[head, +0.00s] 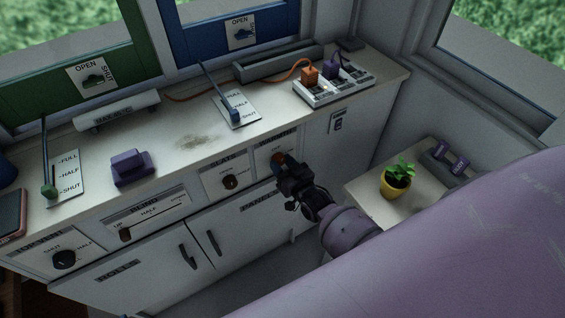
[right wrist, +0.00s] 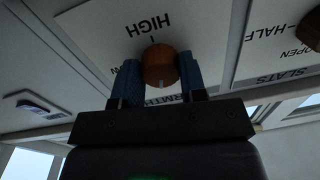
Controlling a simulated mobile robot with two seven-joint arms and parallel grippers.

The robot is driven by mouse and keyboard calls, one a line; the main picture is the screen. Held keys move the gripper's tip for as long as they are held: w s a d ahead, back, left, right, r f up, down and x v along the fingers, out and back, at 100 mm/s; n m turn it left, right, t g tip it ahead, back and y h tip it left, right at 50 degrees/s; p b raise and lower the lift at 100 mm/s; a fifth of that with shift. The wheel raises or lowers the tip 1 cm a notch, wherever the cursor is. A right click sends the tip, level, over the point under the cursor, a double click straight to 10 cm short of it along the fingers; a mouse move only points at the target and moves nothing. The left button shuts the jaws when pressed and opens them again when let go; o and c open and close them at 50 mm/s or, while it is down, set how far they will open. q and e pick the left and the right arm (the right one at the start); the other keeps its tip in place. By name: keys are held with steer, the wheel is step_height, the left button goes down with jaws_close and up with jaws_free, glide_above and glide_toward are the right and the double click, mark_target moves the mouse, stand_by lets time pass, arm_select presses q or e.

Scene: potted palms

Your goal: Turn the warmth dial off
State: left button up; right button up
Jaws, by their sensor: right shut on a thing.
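The warmth dial (right wrist: 159,67) is a round orange-brown knob on a white plate (right wrist: 95,28) on the cabinet front. In the right wrist view the plate reads HIGH, with part of the word WARMTH showing beside my fingers. A pale mark shows on the dial's edge, on the side away from HIGH. My right gripper (right wrist: 159,82) is shut on the dial, one blue finger on each side. In the head view my right gripper (head: 282,168) is at the cabinet front and the dial is mostly hidden behind it. My left gripper is not in view.
The slats dial (head: 231,181) sits just left of the warmth plate. Above is the counter (head: 185,140) with levers, a purple block (head: 132,167) and a power strip (head: 334,86). A low side table (head: 402,208) holds a potted plant (head: 396,181) to the right.

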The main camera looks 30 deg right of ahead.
steer(key=shift+n+p, duration=0.3)
steer(key=shift+n, duration=1.3)
steer(key=o, duration=0.9)
steer(key=shift+s, duration=0.1)
steer(key=s, duration=0.3)
steer(key=s+d, duration=0.1)
steer(key=s, duration=0.6)
steer(key=shift+s+d, duration=0.25)
steer(key=shift+s, duration=0.05)
